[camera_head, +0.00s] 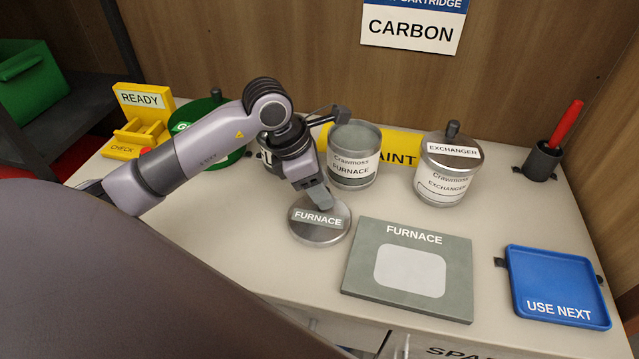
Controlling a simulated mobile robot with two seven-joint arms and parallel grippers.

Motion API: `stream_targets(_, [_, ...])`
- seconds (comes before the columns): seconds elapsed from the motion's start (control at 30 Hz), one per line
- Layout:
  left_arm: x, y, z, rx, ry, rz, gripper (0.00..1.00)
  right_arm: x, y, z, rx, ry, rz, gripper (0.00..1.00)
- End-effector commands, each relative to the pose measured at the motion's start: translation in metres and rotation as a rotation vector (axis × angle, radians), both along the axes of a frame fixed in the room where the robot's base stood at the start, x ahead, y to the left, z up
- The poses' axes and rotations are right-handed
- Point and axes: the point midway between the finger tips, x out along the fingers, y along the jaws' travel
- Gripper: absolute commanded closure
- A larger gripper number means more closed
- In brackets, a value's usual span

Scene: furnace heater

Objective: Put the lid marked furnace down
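The round metal lid marked FURNACE (321,234) is low over the bare tabletop, left of the grey FURNACE plate (367,288). Whether it touches the table I cannot tell. My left gripper (323,201) comes down onto the lid's top from above, its fingers close together where the knob is hidden. It appears shut on the lid. The can labelled Crawmoss FURNACE (352,170) stands behind the lid, without a lid on it. My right gripper is not in view.
The EXCHANGER can (441,184) has its lid on. A blue USE NEXT tray (555,290) is at right, a dark cup with a red-handled tool (543,160) behind it. A yellow READY/CHECK stand (143,98) and a green disc (200,112) are at left.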

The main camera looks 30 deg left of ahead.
Motion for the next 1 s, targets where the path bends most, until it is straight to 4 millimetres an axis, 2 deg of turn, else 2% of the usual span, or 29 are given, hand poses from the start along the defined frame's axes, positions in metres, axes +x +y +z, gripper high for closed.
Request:
stream_targets(0.23, [-0.001, 0.003, 0.011, 0.001, -0.003, 0.0, 0.52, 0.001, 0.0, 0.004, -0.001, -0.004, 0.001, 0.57])
stream_targets(0.7, [-0.024, 0.03, 0.098, 0.001, -0.003, 0.001, 0.52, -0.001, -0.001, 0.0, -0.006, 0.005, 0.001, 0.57])
stream_targets(0.83, [-0.028, 0.034, 0.11, 0.001, -0.001, 0.001, 0.52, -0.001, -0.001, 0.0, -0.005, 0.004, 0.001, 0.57])
stream_targets(1.0, [-0.03, 0.035, 0.115, 0.0, 0.0, 0.001, 0.52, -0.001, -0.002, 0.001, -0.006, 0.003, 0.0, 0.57])
